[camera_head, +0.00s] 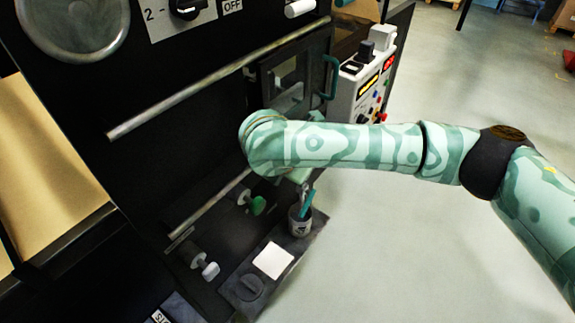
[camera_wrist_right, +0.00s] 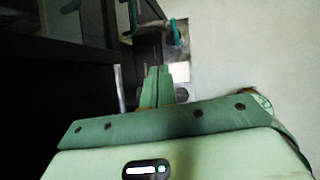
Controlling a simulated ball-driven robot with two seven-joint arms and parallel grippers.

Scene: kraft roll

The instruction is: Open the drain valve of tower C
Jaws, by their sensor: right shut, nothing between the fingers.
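Two valve-like fittings stick out of the dark panel in the head view: one with a green knob (camera_head: 257,205) and one with a pale grey knob (camera_head: 210,270). No legible label shows which one belongs to tower C. My right arm crosses the head view from the right, and its wrist is in front of the panel above the green knob. My right gripper is mostly hidden behind that arm there. In the right wrist view my right gripper (camera_wrist_right: 157,78) has its green fingers together, with nothing visible between them. My left gripper is out of view.
A metal rail (camera_head: 215,80) runs along the panel. A control box (camera_head: 365,85) with buttons stands behind my arm. A grey cup (camera_head: 299,221) holding a teal-handled item and a white card (camera_head: 273,260) sit on the lower ledge. Open floor lies to the right.

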